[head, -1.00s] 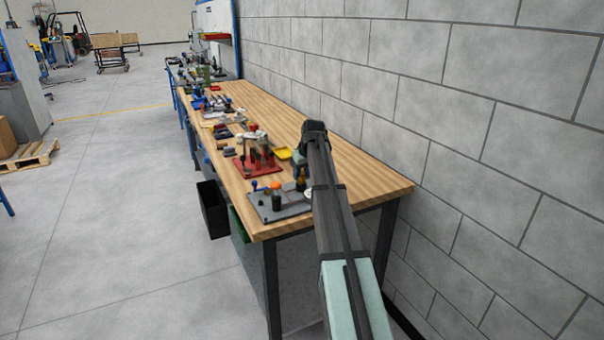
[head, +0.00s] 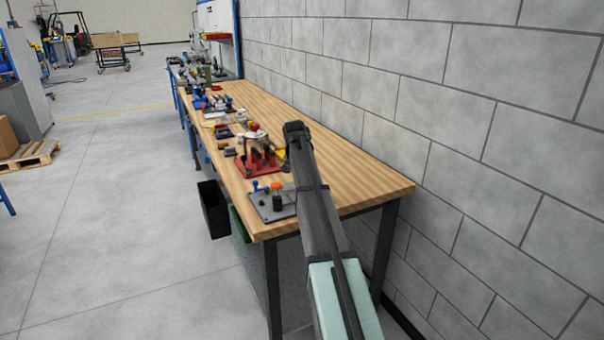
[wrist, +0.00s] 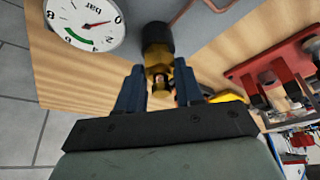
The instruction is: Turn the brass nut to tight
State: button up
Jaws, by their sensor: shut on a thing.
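In the wrist view the brass nut (wrist: 157,58) sits under a black cylindrical part (wrist: 157,38). My gripper (wrist: 159,74) has one dark finger on each side of the brass piece and is shut on it. The exact contact faces are hard to see. A white pressure gauge (wrist: 84,18) marked bar, with a red needle and a green arc, is at the upper left. A copper tube (wrist: 188,12) runs past at the top. In the head view the grey plate (head: 268,208) is at the bench's near end, and my arm hides the nut.
A red fixture (head: 258,166) stands just beyond the grey plate; it also shows at the right of the wrist view (wrist: 285,70). A yellow object (wrist: 228,97) lies close to my right finger. More tools line the wooden bench (head: 345,170). A block wall (head: 470,130) borders its right side.

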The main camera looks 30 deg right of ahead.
jog(key=m, duration=0.2)
jog(key=m+g+h, duration=0.1)
jog(key=m, duration=0.1)
jog(key=shift+w+a+m+g, duration=0.1)
jog(key=shift+w+m+g, duration=0.05)
jog(key=shift+m+g, duration=0.15)
jog(key=m+g, duration=0.1)
jog(key=m, duration=0.1)
jog(key=m+g, duration=0.1)
jog(key=m, duration=0.2)
jog(key=shift+w, duration=0.2)
jog(key=m+g, duration=0.1)
jog(key=m, duration=0.2)
jog(key=m+g, duration=0.1)
jog(key=m, duration=0.1)
jog(key=shift+w+m, duration=0.1)
jog(key=shift+m, duration=0.3)
jog(key=shift+m+g+y, duration=0.6)
jog(key=shift+m+y, duration=0.1)
jog(key=shift+m, duration=1.5)
jog(key=o, duration=1)
jog(key=shift+r, duration=0.1)
